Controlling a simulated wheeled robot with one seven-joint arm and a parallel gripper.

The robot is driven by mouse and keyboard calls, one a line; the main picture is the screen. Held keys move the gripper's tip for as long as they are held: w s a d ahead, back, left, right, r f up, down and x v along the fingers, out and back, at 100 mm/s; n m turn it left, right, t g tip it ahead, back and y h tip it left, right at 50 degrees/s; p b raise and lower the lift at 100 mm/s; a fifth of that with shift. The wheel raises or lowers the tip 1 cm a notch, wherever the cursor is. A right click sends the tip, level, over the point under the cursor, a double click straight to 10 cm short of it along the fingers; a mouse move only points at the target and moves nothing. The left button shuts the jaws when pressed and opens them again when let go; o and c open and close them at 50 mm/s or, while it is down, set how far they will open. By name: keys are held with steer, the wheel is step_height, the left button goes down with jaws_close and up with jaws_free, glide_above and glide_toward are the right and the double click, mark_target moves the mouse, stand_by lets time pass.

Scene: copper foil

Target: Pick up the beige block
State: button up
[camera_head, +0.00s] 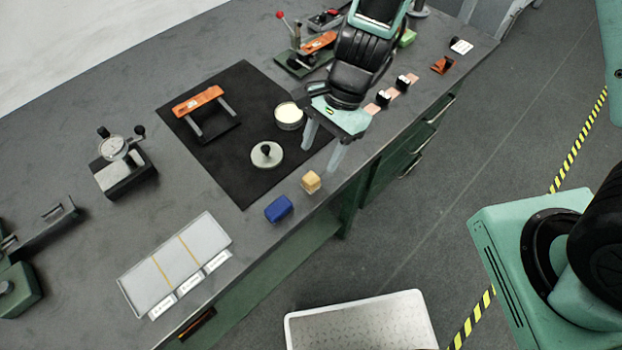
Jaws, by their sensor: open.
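The beige block (311,182) is a small yellowish-tan cube on the grey workbench (75,95), near its front edge and just right of the black mat. My gripper (322,157) is teal with two grey fingers pointing down. It is open and empty, above the bench just behind the block in this view. The fingers look spread apart, with the block below them in the picture. I cannot tell the exact height of the fingers over the bench.
A blue block (279,208) lies close left of the beige block. The black mat (205,150) holds an orange-handled frame (198,101), a round knobbed disc (267,154) and a round dish (289,116). A labelled tray (175,265) lies front left. A metal-topped platform (362,322) stands below the bench.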

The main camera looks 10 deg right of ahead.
mark_target(311, 178)
steer(key=x, duration=0.8)
steer(key=shift+s, duration=0.1)
steer(key=c, duration=1.1)
